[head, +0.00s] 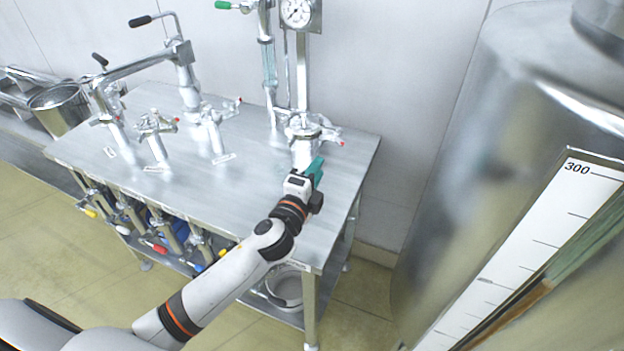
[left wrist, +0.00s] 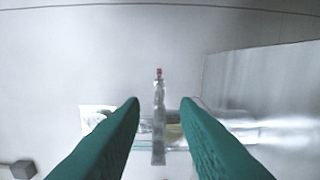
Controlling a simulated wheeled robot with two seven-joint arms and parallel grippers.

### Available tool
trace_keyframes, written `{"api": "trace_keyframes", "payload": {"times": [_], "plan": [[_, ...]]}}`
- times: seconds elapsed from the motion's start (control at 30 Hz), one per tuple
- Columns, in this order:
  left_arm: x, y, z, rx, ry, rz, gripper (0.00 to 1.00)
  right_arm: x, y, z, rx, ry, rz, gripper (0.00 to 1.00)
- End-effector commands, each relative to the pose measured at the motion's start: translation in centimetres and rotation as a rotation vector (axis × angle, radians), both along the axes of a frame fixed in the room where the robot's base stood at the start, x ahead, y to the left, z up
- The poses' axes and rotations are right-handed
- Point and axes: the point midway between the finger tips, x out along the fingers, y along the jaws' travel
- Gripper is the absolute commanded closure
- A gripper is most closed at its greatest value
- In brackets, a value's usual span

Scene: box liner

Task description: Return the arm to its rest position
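My left arm reaches from the bottom left over a steel table in the head view. My left gripper (head: 314,170), with green fingers, is near the right end of the table, just in front of a metal valve fitting (head: 306,135). In the left wrist view the two green fingers of the gripper (left wrist: 160,108) are spread apart. A thin upright metal handle with a red tip (left wrist: 158,120) shows in the gap between them, and I see no finger touching it. My right gripper is not in view.
The steel table (head: 255,205) carries several metal pipe fittings and a round gauge (head: 298,12). A large steel tank (head: 480,130) with a white scale (head: 530,250) stands close on the right. Valves with coloured handles hang below the table's front edge. Bare floor (head: 50,235) lies at the left.

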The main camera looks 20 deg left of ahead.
Motion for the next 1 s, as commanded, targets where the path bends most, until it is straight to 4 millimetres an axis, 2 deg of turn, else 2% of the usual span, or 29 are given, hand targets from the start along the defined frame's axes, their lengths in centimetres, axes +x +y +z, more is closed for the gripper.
{"api": "trace_keyframes", "payload": {"times": [0.1, 0.2, 0.77, 0.87, 0.97, 1.0], "plan": [[-1.4, 0.0, -0.1, 0.000, 0.000, -0.001, 0.72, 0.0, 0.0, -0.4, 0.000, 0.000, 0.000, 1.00], [-1.9, 0.1, -0.1, 0.001, 0.001, 0.000, 0.72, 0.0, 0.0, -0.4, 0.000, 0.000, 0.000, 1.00], [-2.4, 0.3, -0.4, -0.037, 0.023, 0.018, 0.72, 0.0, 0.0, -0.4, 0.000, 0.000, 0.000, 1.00], [-4.4, 1.2, -2.3, -0.187, 0.119, 0.097, 0.72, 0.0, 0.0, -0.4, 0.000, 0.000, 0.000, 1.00], [-8.6, 2.5, -5.8, -0.448, 0.303, 0.248, 0.72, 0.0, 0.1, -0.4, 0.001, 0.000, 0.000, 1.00], [-10.7, 2.8, -7.2, -0.553, 0.386, 0.316, 0.72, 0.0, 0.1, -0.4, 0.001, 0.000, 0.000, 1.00]]}}
